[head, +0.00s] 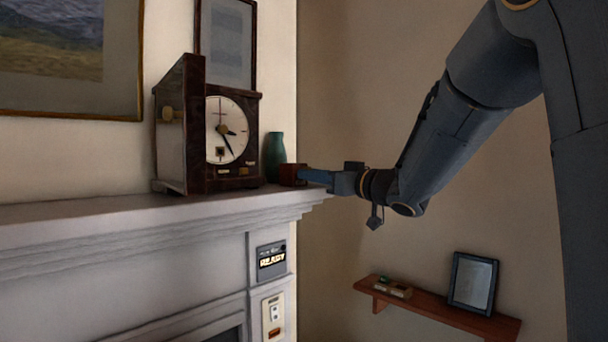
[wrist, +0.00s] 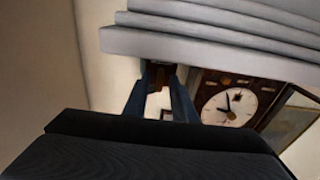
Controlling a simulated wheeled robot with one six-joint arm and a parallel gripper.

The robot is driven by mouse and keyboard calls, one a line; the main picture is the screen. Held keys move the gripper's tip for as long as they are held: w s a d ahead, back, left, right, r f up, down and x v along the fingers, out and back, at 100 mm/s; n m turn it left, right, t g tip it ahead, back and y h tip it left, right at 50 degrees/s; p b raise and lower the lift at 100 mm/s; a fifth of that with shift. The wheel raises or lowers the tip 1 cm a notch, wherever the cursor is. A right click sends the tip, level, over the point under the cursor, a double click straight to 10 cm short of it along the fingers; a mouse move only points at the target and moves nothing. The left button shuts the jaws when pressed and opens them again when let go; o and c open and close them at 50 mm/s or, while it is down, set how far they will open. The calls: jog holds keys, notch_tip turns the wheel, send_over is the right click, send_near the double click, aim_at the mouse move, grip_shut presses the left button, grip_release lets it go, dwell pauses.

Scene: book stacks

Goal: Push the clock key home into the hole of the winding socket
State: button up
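The dark wooden clock (head: 238,177) stands on the mantel, its white face (head: 233,117) toward me and a wooden panel with a brass knob at its left. A small dark square on the lower face (head: 220,152) looks like the winding socket. My gripper (head: 303,175) is at the mantel's right end, right of the clock, by a small red-brown block (head: 290,174). In the wrist view the fingers (wrist: 163,82) are apart, with the brown block (wrist: 160,74) between or just beyond them. I cannot clearly make out the key; a small orange-brown patch shows between the fingers.
A teal vase (head: 275,157) stands between clock and block. The mantel shelf (head: 80,212) is clear left of the clock. A panel reading READY (head: 271,261) is below. A low wall shelf (head: 440,310) holds a frame (head: 473,283) and small items. Pictures hang behind.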

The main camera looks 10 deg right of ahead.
grip_shut()
jog(key=shift+s, duration=0.1)
jog(key=p+v, duration=0.3)
jog(key=v, duration=0.4)
dwell(1.3)
jog(key=shift+s+d, duration=0.1)
jog(key=shift+d, duration=0.05)
